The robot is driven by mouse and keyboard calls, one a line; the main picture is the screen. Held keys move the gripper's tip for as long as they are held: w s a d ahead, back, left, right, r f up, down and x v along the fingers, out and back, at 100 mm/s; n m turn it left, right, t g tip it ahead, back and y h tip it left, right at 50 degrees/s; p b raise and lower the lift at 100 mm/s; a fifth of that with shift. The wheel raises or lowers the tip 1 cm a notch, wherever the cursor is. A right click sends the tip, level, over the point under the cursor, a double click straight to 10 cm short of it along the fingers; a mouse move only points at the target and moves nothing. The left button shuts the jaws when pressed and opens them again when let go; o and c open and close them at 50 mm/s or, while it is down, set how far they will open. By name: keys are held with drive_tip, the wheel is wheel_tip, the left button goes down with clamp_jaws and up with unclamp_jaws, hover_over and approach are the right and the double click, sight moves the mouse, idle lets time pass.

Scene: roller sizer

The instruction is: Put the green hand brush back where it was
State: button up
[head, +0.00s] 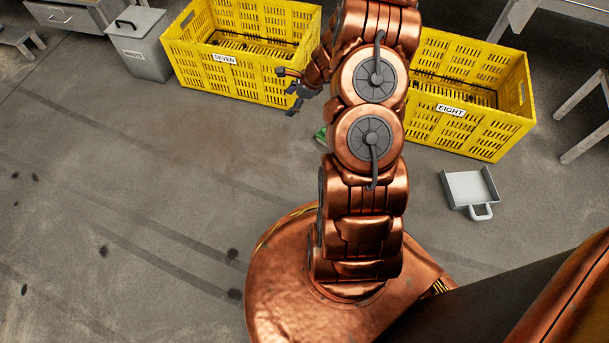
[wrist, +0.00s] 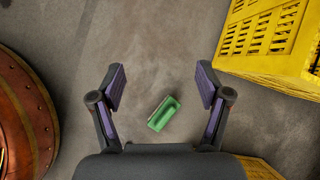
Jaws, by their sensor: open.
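The green hand brush (wrist: 164,113) lies on the grey floor in the wrist view, between and below my open gripper's fingers. In the head view only a small green edge of it (head: 321,134) shows beside my arm, which hides the rest. My gripper (wrist: 160,88) is open and empty, with its two fingers spread wide to either side of the brush. In the head view my gripper (head: 293,98) is in front of the yellow crate labelled SEVEN. I cannot tell its exact height above the floor.
Yellow crate SEVEN (head: 225,72) stands at the back, and yellow crate EIGHT (head: 483,127) at the right. A grey dustpan (head: 470,187) lies on the floor in front of EIGHT. A lidded grey bin (head: 140,48) is left of SEVEN. The floor at left is clear.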

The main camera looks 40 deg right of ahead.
drive_tip(key=s+a+r+n+g+y, duration=0.2)
drive_tip(key=a+r+n, duration=0.5)
drive_tip(key=a+r, duration=0.5)
drive_tip(key=s+a+r+n+g, duration=0.3)
drive_tip(key=s+a+r+n, duration=0.4)
drive_tip(key=s+a, duration=0.35)
drive_tip(key=s+r+n+g+h, duration=0.1)
drive_tip(key=s+r+n+h, duration=0.2)
drive_tip(key=s, duration=0.9)
drive_tip(key=s+r+n+g+h, duration=0.2)
drive_tip(key=s+r+n, duration=0.3)
drive_tip(key=s+n, duration=0.3)
drive_tip(key=s+h, duration=0.1)
drive_tip(key=s, duration=0.3)
drive_tip(key=shift+a+r, duration=0.2)
drive_tip(key=shift+a, duration=0.15)
